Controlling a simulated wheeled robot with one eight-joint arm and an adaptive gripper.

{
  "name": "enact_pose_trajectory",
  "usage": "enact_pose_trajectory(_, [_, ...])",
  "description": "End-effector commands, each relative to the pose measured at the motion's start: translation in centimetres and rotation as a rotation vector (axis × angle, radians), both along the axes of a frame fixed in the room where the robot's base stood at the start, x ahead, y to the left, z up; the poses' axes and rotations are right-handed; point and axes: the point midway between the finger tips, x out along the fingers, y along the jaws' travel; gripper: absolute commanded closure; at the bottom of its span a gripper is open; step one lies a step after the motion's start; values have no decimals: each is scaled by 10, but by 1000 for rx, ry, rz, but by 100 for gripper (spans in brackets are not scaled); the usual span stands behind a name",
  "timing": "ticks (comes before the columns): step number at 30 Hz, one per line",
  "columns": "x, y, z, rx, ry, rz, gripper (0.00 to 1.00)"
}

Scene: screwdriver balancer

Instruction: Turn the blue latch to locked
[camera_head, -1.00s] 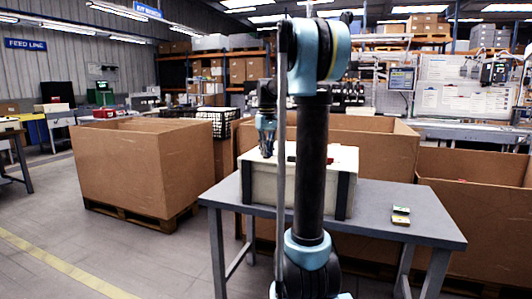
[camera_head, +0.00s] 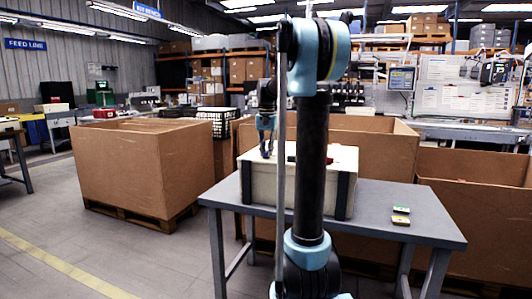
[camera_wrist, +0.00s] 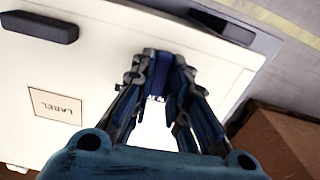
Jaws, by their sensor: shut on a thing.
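The blue latch (camera_wrist: 157,93) shows in the wrist view between the fingers of my gripper (camera_wrist: 160,95), on the top of a cream case. My gripper is shut on it, and the fingers hide most of the latch, so I cannot tell its turn. In the head view my gripper (camera_head: 267,152) points down at the left part of the case top, and the latch cannot be made out there. The cream case (camera_head: 263,184) stands on a grey table (camera_head: 400,225).
The case top carries dark bars (camera_wrist: 40,27) and a printed label (camera_wrist: 55,105). Large cardboard boxes (camera_head: 125,165) stand beside and behind the table. My arm column hides part of the case.

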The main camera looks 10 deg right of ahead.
Motion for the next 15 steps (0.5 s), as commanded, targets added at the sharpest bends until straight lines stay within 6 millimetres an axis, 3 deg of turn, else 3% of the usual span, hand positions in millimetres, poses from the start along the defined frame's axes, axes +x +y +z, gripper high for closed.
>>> enact_pose_trajectory(15, [2, 0, 0, 0, -5, -87, 100])
